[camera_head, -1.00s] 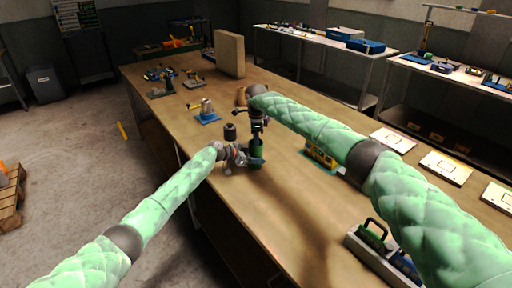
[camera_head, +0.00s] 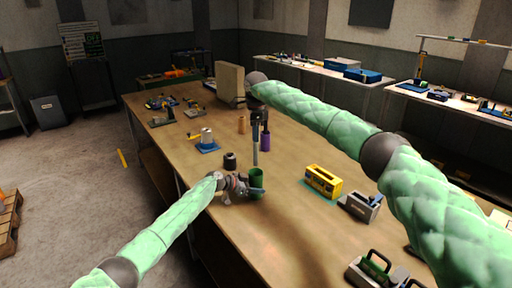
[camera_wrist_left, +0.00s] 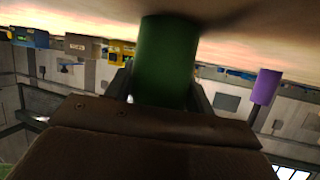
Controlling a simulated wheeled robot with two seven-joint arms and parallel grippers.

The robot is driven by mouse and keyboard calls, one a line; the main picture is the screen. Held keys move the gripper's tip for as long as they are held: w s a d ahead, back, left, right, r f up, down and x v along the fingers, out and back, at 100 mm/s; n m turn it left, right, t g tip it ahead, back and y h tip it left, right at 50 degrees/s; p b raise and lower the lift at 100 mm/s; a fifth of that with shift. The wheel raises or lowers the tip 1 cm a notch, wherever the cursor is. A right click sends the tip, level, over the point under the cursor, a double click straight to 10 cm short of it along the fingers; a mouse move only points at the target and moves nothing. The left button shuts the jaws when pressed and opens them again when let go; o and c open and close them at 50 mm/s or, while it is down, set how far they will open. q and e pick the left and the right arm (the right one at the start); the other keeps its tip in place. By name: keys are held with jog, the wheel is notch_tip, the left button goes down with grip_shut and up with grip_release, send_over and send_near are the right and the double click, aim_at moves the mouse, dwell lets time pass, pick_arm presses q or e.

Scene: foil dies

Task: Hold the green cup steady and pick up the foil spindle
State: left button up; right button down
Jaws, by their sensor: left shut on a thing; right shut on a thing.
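The green cup (camera_head: 257,184) stands upright near the left edge of the workbench. My left gripper (camera_head: 253,189) is shut on it from the left side. In the left wrist view, the cup (camera_wrist_left: 166,65) sits between the two fingers. My right gripper (camera_head: 257,122) is above the cup, shut on the grey foil spindle (camera_head: 255,150). The spindle hangs upright below the gripper. Its lower end is at the cup's mouth; I cannot tell whether it is just inside or just clear.
A purple cylinder (camera_head: 265,140) stands close behind the spindle, and shows in the left wrist view (camera_wrist_left: 266,87). A dark round piece (camera_head: 230,161) is left of the cup. A yellow box (camera_head: 323,181) stands to the right.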

jog(key=shift+r, duration=1.05)
pick_arm(q)
jog(key=o, duration=1.1)
jog(key=shift+a, duration=0.1)
